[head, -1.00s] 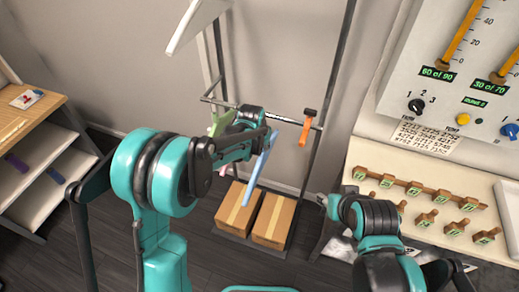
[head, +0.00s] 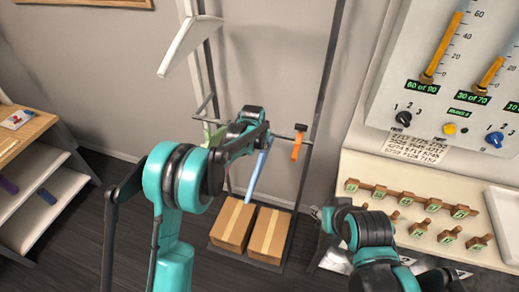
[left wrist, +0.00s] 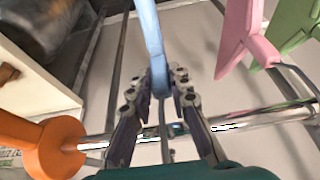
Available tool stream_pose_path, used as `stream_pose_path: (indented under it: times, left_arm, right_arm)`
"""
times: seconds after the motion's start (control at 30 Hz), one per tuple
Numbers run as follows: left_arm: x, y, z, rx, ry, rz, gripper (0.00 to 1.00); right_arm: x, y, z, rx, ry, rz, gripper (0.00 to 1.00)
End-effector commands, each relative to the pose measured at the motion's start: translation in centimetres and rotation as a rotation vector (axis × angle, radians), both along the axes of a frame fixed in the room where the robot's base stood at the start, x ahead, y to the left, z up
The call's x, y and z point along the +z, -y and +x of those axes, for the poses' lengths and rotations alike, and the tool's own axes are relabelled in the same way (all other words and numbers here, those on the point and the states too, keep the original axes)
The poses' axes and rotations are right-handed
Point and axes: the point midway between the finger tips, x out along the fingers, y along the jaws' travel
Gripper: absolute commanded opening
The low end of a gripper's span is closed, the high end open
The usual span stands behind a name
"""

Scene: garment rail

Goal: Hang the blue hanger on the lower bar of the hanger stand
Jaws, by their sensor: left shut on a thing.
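The blue hanger (head: 260,170) hangs below my left gripper (head: 268,138) at the lower bar (head: 283,136) of the hanger stand. In the left wrist view my left gripper (left wrist: 160,88) is shut on the blue hanger (left wrist: 150,35). The hanger's thin grey hook (left wrist: 165,140) shows between the fingers and overlaps the lower bar (left wrist: 240,120). I cannot tell if the hook rests on the bar. My right arm is low at the right in the head view; its fingers are not clear.
An orange hanger (left wrist: 50,145) is on the bar to the left in the wrist view; pink (left wrist: 245,40) and green (left wrist: 290,25) hangers are to the right. A white hanger (head: 188,40) is higher up. Cardboard boxes (head: 268,235) sit at the stand's base. A control panel (head: 450,80) stands right.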

Motion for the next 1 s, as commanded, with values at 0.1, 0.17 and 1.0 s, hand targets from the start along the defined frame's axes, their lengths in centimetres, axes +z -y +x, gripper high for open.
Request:
stream_pose_path:
  times: [0.1,0.17,1.0]
  left_arm:
    - [0.0,0.3,1.0,0.0,0.0,0.0,0.0]
    - [0.1,0.5,1.5,0.0,0.0,0.0,0.0]
    - [-3.0,0.8,2.5,0.0,0.0,0.0,0.0]
  right_arm:
    - [0.3,0.0,0.0,0.0,0.0,0.0,0.4]
    - [0.4,0.0,0.0,0.0,0.0,0.0,0.4]
    - [-1.8,0.0,0.0,0.0,0.0,0.0,0.4]
